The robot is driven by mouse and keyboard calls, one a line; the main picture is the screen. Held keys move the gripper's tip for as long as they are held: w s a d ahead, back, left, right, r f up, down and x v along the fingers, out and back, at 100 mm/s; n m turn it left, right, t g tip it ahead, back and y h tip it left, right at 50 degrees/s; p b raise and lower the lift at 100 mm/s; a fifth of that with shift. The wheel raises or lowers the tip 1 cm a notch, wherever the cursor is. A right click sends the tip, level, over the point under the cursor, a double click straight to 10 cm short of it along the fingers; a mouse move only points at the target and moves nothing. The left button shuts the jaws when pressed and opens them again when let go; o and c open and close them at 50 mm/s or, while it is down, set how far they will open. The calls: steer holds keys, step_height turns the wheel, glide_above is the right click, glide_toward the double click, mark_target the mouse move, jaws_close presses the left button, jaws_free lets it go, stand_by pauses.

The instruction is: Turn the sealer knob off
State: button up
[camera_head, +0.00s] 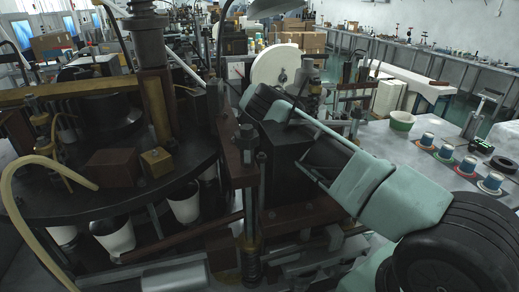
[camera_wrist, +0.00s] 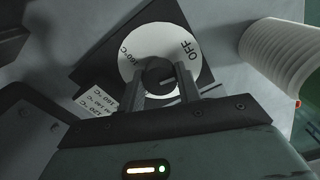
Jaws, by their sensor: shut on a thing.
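The sealer knob (camera_wrist: 159,74) is a small dark round knob at the centre of a white dial (camera_wrist: 152,42) in the wrist view. The dial is marked OFF on its right and a temperature on its left, and sits on a black square plate (camera_wrist: 98,62). My gripper (camera_wrist: 161,84) is shut on the knob, one finger on each side. Part of the dial's lower edge is hidden by the fingers. In the head view my arm reaches toward the machine, and I cannot make out the knob there.
A white ribbed hose (camera_wrist: 282,52) runs close to the right of the dial in the wrist view. In the head view the dark forming machine (camera_head: 110,195) with white cups fills the left. A table at right holds a green-rimmed bowl (camera_head: 401,121) and several small cups on coloured rings.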

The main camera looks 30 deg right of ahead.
steer(key=shift+w+r+n, duration=0.1)
steer(key=shift+r+n, duration=0.05)
steer(key=shift+n, duration=0.75)
steer(key=o, duration=1)
step_height(320, 180, up, 17)
steer(key=b, duration=0.4)
steer(key=shift+r+b, duration=0.15)
steer(key=shift+b, duration=0.15)
